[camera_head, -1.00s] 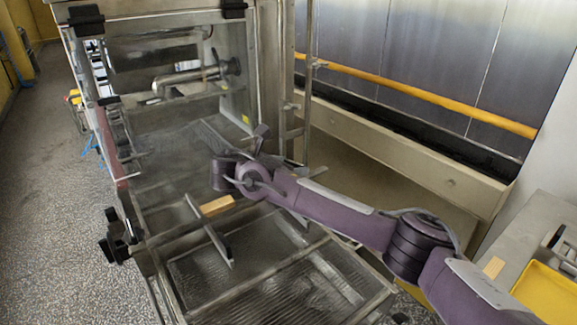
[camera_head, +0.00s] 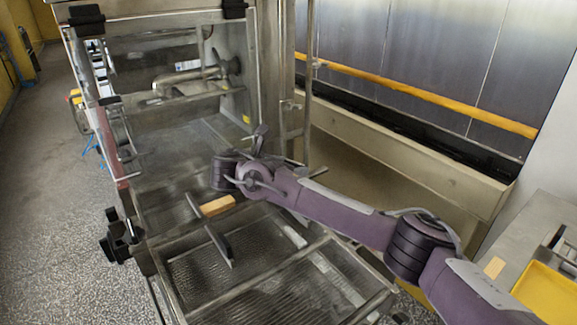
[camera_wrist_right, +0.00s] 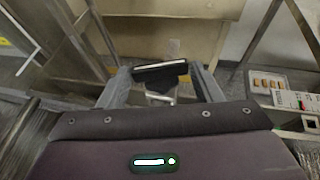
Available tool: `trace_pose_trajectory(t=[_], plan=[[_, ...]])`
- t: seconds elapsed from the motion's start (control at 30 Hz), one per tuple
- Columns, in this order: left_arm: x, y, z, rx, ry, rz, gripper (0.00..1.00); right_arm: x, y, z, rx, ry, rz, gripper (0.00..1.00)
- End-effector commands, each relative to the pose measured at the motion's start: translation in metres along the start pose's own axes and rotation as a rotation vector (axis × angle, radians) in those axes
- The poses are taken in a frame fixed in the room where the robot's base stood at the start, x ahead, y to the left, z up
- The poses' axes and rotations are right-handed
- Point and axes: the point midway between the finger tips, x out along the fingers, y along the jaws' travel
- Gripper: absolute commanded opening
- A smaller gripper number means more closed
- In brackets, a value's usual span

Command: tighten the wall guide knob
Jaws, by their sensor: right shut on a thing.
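In the right wrist view, a dark knob (camera_wrist_right: 160,71) with a wide flat top and a pale stripe sits between the two grey fingers of my right gripper (camera_wrist_right: 164,76). The gripper is shut on it. In the head view my right arm reaches in from the right over the machine, and its dark wrist (camera_head: 224,172) is above the mesh bed. The fingers and the held knob are not clear there. My left gripper is not in view.
A tan block (camera_head: 217,206) lies beside the plate. Black knobs (camera_head: 116,238) stick out at the machine's left side. Metal posts and a pipe (camera_head: 190,78) stand behind the wrist. A yellow tray (camera_head: 546,294) is at lower right. The floor at left is clear.

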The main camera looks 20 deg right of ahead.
Motion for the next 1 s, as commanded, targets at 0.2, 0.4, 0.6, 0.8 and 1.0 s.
trace_pose_trajectory(t=[0.2,0.4,0.6,0.8,1.0], plan=[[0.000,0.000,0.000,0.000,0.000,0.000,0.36,0.000,0.000,0.000,0.001,0.000,0.000,0.69],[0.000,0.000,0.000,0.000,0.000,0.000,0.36,0.000,0.000,0.000,0.000,0.000,0.000,0.80],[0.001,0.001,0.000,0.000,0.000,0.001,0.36,-0.003,0.000,-0.001,0.000,0.000,0.001,0.80],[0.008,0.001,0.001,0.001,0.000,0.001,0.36,-0.030,0.001,-0.003,0.000,0.001,0.005,0.80],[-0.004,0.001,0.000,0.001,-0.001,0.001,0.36,-0.065,0.001,0.005,-0.002,0.000,0.001,0.80]])
